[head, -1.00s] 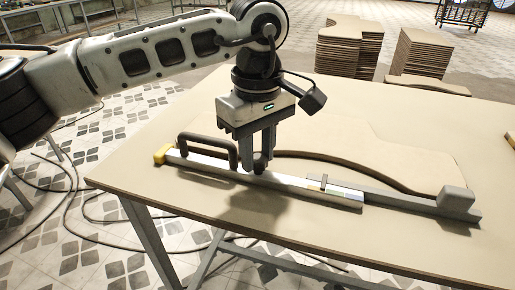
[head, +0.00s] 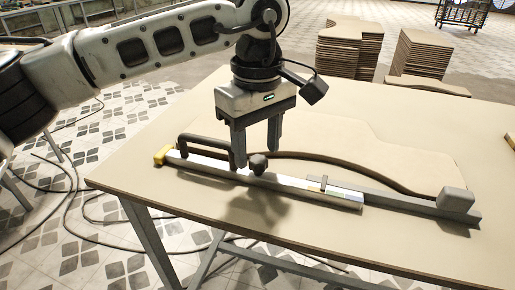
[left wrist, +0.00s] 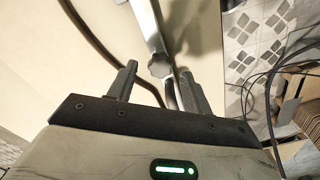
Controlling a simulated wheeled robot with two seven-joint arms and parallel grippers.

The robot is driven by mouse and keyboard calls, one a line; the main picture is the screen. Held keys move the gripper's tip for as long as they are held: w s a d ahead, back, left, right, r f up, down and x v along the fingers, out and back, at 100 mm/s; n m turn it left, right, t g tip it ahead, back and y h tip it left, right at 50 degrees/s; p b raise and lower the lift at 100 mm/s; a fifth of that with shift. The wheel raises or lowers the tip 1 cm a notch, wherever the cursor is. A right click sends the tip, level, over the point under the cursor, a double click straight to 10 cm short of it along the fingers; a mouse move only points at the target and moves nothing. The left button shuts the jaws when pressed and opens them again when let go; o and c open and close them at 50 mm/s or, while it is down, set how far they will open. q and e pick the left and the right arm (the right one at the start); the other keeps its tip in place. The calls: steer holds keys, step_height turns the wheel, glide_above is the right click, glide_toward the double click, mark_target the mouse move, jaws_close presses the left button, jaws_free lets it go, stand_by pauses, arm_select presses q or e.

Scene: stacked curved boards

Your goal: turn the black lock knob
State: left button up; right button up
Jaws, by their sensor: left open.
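The black lock knob (head: 258,165) is a small dark lobed knob on the long metal measuring bar (head: 300,187) that lies on the table in front of the curved board. My left gripper (head: 257,156) points down at the knob, open, with one finger on each side and the tips about at or just above it. In the left wrist view the knob (left wrist: 160,66) shows between the two spread fingers (left wrist: 158,72), with gaps on both sides. Whether a finger touches it I cannot tell. My right gripper is not in view.
A dark handle (head: 206,146) rises from the bar close to the left finger. A yellow end piece (head: 161,155) and a grey end block (head: 456,200) mark the bar's ends. A curved board (head: 370,155) lies behind. Board stacks (head: 348,50) stand beyond the table (head: 420,120).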

mark_target(258, 158)
arm_select(q)
step_height(258, 158, up, 14)
steer(key=p, duration=0.1)
steer(key=shift+r+p, duration=0.2)
steer(key=shift+p, duration=0.2)
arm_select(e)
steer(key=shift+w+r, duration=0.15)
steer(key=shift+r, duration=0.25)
